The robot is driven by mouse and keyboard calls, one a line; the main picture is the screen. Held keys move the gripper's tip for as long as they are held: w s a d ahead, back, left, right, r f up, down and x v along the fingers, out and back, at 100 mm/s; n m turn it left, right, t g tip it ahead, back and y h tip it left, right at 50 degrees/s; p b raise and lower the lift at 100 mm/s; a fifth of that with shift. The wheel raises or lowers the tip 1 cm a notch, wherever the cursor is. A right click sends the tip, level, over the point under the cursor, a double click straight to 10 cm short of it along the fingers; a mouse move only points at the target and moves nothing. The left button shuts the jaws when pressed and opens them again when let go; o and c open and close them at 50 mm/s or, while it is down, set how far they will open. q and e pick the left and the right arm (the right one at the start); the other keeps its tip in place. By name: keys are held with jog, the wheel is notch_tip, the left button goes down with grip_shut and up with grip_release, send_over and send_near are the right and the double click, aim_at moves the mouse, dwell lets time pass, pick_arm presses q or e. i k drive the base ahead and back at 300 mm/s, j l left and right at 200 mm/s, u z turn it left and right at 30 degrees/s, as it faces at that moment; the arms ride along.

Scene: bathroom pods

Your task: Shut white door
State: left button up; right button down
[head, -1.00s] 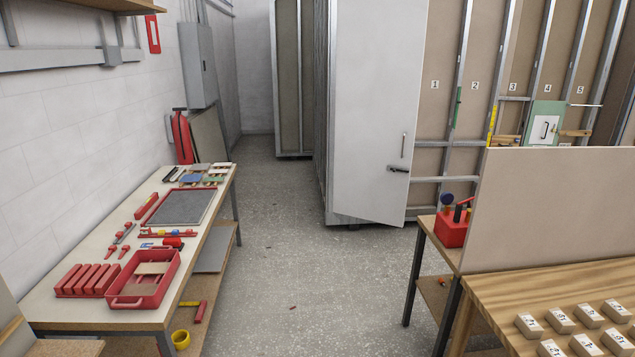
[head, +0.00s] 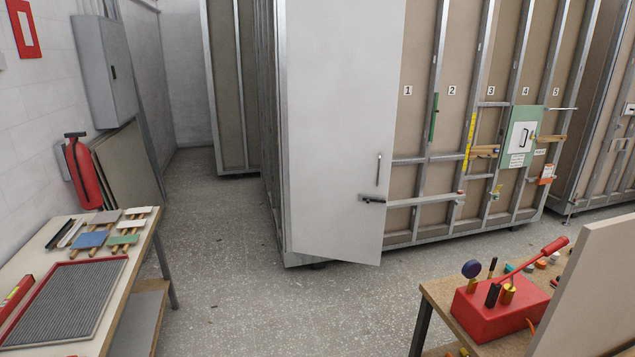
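The white door (head: 337,120) is a tall flat panel at the near end of the pod (head: 268,130). It stands swung out, its free right edge in front of the numbered side wall. The doorway behind the door is hidden. Neither of my grippers is in the head view.
A workbench (head: 150,232) with panels and a grey mat stands at the left. A wooden table (head: 438,297) with a red tool block (head: 500,308) stands at the lower right. Speckled floor (head: 290,310) between them is clear up to the door.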

aim_at(344, 60)
jog(key=i+l, duration=0.15)
jog(key=i, duration=0.95)
jog(key=i+l, duration=0.1)
jog(key=i, duration=1)
